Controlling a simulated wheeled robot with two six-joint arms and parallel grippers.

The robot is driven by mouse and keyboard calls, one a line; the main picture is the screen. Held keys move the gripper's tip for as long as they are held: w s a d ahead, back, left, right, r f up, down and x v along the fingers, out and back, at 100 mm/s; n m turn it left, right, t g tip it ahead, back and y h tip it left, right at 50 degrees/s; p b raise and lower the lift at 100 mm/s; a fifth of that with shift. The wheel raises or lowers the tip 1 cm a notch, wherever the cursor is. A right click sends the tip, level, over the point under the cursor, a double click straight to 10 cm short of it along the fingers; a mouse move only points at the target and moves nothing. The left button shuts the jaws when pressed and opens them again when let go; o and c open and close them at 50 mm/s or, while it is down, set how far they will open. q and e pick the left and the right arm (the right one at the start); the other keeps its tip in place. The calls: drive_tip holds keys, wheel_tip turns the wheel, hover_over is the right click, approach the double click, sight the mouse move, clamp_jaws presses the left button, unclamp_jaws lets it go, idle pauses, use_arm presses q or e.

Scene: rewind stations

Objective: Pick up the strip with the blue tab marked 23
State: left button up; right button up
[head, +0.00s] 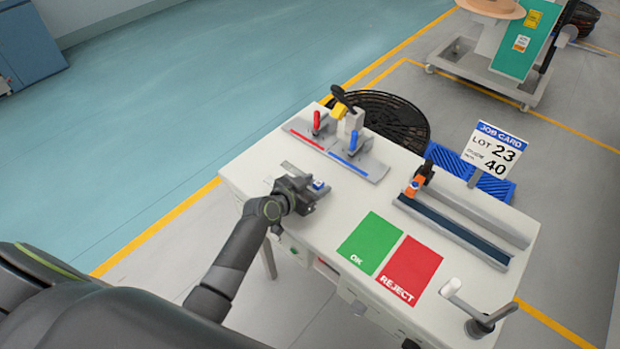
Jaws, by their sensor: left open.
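My left gripper (306,195) is open over the left part of the white table, its arm coming in from the lower left. A small blue-and-white tab (319,185) shows right at its fingers, and the number on it is too small to read. A thin grey strip (296,168) shows just behind the gripper, and the gripper hides part of it. I cannot tell whether the fingers touch the strip or tab. My right gripper is not in view.
On the white table (263,148) stand a clamp fixture with red and blue levers (353,143), a long grey channel (465,231), a green OK mat (370,243) and a red REJECT mat (413,272). A job card (494,150) reads lot 23. A crank-like fitting (478,322) stands front right.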

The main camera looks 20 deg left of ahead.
use_arm(q)
drive_tip(key=shift+w, duration=0.2)
drive_tip(key=c, duration=1.1)
drive_tip(key=shift+o, duration=0.2)
